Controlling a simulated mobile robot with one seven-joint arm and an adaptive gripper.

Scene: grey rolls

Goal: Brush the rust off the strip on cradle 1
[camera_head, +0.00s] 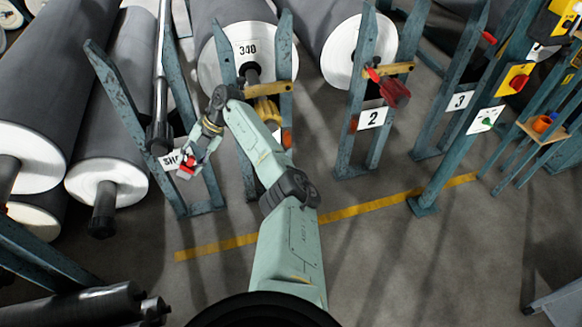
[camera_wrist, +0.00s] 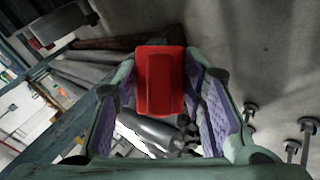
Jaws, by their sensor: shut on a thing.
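My gripper (camera_head: 188,166) is shut on a small red block (camera_head: 185,173), at the left, in front of the leftmost teal upright. In the wrist view the red block (camera_wrist: 160,80) stands between the purple-padded fingers of my gripper (camera_wrist: 162,98). I see no bristles on it. A cradle with a roll tagged 340 (camera_head: 246,48) stands behind my arm, left of the cradle marked 2. No number 1 is readable. A small orange patch (camera_head: 287,139) on this cradle's post is partly hidden by my arm; I cannot tell whether it is the rusty strip.
Large grey rolls (camera_head: 120,105) lie at the left. A white sign (camera_head: 172,159) is partly covered by my gripper. Red handles (camera_head: 394,92) stick out at cradle 2 (camera_head: 372,117). A yellow floor line (camera_head: 350,211) crosses open grey floor. Dark rollers (camera_head: 80,305) lie at the lower left.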

